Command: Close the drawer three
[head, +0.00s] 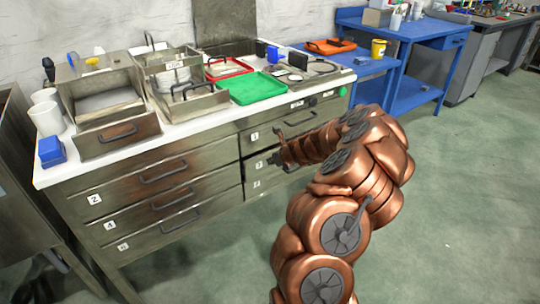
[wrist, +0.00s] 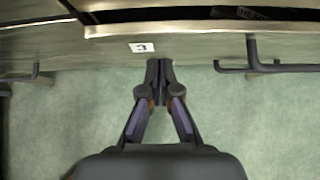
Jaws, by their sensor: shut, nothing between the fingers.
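Drawer three (wrist: 200,30) shows in the wrist view as a metal front with a white label "3" (wrist: 142,48). A dark gap lies behind its top edge, so it stands partly open. In the head view, drawer three (head: 257,167) is in the right column of the metal cabinet, mostly hidden by my arm. My gripper (wrist: 158,64) is shut and empty, its tips close to the drawer front just below the label; I cannot tell if they touch. In the head view, my gripper (head: 273,160) is in front of the drawer. A dark handle (wrist: 262,62) is right of the tips.
The left-column drawers (head: 150,180) look shut. The white worktop (head: 190,110) holds metal boxes, a green tray (head: 250,88) and a red tray (head: 225,69). A blue table (head: 350,62) stands behind right. The green floor (head: 460,200) at right is clear.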

